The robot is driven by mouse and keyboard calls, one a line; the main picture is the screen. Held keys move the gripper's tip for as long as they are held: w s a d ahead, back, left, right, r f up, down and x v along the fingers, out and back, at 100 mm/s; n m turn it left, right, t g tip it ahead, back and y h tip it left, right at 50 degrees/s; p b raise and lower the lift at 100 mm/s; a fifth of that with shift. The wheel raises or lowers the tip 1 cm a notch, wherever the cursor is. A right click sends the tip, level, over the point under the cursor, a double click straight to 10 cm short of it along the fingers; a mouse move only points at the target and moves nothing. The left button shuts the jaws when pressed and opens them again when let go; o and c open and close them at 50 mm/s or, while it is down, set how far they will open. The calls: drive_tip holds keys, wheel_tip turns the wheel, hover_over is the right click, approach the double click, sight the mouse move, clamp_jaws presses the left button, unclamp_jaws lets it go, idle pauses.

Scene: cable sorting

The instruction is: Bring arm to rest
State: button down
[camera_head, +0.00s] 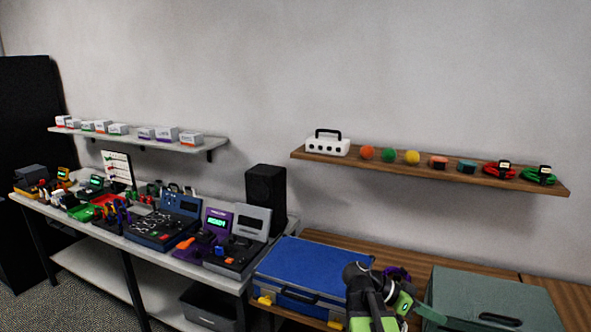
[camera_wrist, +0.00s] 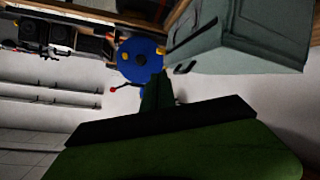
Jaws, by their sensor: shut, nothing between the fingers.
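My arm, black and green, shows at the bottom of the head view, folded low in front of the wooden bench between a blue case (camera_head: 312,264) and a grey-green case (camera_head: 480,292). In the wrist view my gripper (camera_wrist: 158,92) shows as a narrow green shape rising from a dark band and a broad green part. It is shut and empty.
The grey-green case also fills the wrist view's upper right (camera_wrist: 235,38). A blue round thing (camera_wrist: 140,60) is beside it. A workbench (camera_head: 190,268) with several devices stands left. A wooden shelf (camera_head: 430,170) hangs above, holding balls and coiled cables. A black speaker (camera_head: 265,198) stands behind.

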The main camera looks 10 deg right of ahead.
drive_tip(key=w+a+f+n+t+y, duration=0.2)
drive_tip(key=a+f+n+y, duration=0.2)
drive_tip(key=a, duration=0.6)
drive_tip(key=w+a+f+n+t+y, duration=0.2)
drive_tip(key=a+f+n+y, duration=0.2)
drive_tip(key=a+n, duration=0.4)
drive_tip(key=w+a+f+n+t+y, duration=0.1)
drive_tip(key=w+a+f+n+y, duration=0.2)
drive_tip(key=a, duration=1)
wheel_tip(320, 180, down, 3)
drive_tip(key=n, duration=0.3)
drive_tip(key=shift+a+n+t+y, duration=0.3)
drive_tip(key=shift+a+t+y, duration=0.1)
drive_tip(key=shift+w+d, duration=0.1)
drive_tip(key=shift+d, duration=0.05)
